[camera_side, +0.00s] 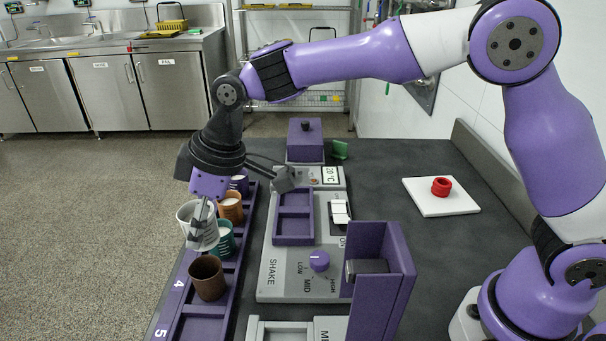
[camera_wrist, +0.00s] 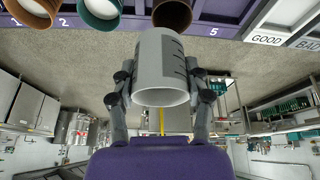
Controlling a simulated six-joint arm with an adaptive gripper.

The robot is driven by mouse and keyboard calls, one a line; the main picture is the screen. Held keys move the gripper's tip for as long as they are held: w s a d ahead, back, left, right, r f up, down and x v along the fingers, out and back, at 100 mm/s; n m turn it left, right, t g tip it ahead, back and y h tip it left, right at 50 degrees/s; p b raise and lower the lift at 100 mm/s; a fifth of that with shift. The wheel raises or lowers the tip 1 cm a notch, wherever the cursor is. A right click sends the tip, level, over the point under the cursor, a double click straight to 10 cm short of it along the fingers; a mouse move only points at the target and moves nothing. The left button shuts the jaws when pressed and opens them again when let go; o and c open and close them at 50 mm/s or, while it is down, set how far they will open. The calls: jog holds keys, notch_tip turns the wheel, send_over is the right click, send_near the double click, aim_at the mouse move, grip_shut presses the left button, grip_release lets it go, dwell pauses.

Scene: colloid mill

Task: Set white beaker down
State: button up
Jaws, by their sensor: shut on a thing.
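The white beaker (camera_side: 197,230) has dark marks on its side and is held in the air, tilted somewhat. My gripper (camera_side: 202,214) is shut on it, with one finger on each side of the beaker (camera_wrist: 162,68) in the wrist view. In the side view it appears at the left, outer side of the purple numbered rack (camera_side: 190,331), overlapping the green beaker (camera_side: 224,243). Whether it touches anything there cannot be told. The brown beaker (camera_side: 208,277) stands in the rack by number 4. The slot by number 5 is empty.
A white plate (camera_side: 430,205) carries a red ring-like thing (camera_side: 441,186).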

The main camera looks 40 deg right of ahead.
jog(key=w+d+m+t+h, duration=0.1)
jog(key=w+d+m, duration=0.25)
jog(key=d, duration=0.65)
jog(key=w+d+m+h, duration=0.2)
jog(key=d+m, duration=0.3)
jog(key=d, duration=0.6)
jog(key=w+d+m+t+h, duration=0.1)
jog(key=w+d+m, duration=0.25)
jog(key=d, duration=0.65)
jog(key=s+d+f+m, duration=0.2)
jog(key=d, duration=0.6)
jog(key=s+d+f+m+g+h, duration=0.1)
jog(key=s+d+f+m, duration=0.1)
jog(key=d, duration=0.7)
jog(key=s+d+f+m+h, duration=0.1)
jog(key=s+d+f+m, duration=0.1)
jog(key=d, duration=0.7)
jog(key=shift+s+d+m, duration=0.25)
jog(key=shift+s+m, duration=0.05)
jog(key=shift+s, duration=0.5)
jog(key=shift+d+f, duration=0.1)
jog(key=shift+d, duration=0.15)
jog(key=shift+f, duration=2)
jog(key=shift+f, duration=0.15)
